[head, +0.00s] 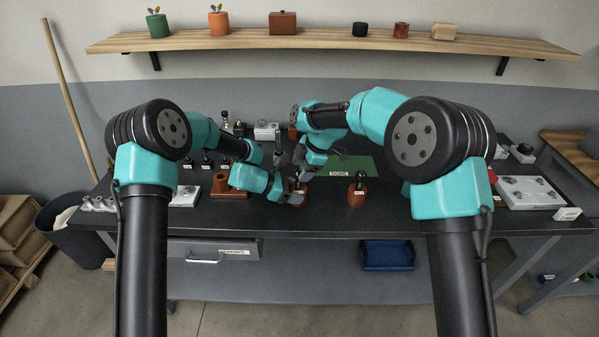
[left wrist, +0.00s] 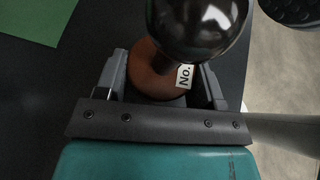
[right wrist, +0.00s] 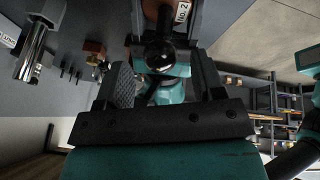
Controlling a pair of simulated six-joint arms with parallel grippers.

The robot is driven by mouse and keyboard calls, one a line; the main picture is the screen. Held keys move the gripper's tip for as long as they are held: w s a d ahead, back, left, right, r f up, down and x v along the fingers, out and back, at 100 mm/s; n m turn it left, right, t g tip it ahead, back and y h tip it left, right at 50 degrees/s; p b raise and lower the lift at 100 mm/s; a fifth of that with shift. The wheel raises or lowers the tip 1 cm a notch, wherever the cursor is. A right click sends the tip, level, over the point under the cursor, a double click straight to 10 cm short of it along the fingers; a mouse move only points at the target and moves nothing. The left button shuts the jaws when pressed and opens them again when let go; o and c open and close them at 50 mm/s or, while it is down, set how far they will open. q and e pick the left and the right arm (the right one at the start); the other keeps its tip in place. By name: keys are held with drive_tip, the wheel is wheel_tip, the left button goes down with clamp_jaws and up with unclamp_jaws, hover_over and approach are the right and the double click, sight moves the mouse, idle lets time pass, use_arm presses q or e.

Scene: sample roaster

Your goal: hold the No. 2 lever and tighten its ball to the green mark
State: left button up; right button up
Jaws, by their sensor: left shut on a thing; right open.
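The No. 2 lever has a brown-orange base (left wrist: 150,78) with a white label and a glossy black ball (left wrist: 198,25) on top. My left gripper (left wrist: 162,82) is shut on the base, one finger on each side; in the head view it is low at the bench front (head: 297,197). My right gripper (head: 302,172) is just above the lever. In the right wrist view it is open, with the ball (right wrist: 160,53) between its fingers and the "No. 2" label (right wrist: 182,13) beyond. I cannot make out a green mark on the ball or base.
Another black-topped lever on a brown base (head: 358,192) stands just to the right. A green mat (head: 362,164) marked "DONE" lies behind. A brown block (head: 229,187) and several small parts stand to the left. A white plate (head: 530,192) is at the right end.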

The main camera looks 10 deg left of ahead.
drive_tip(key=shift+x, duration=1.05)
drive_tip(key=c, duration=0.9)
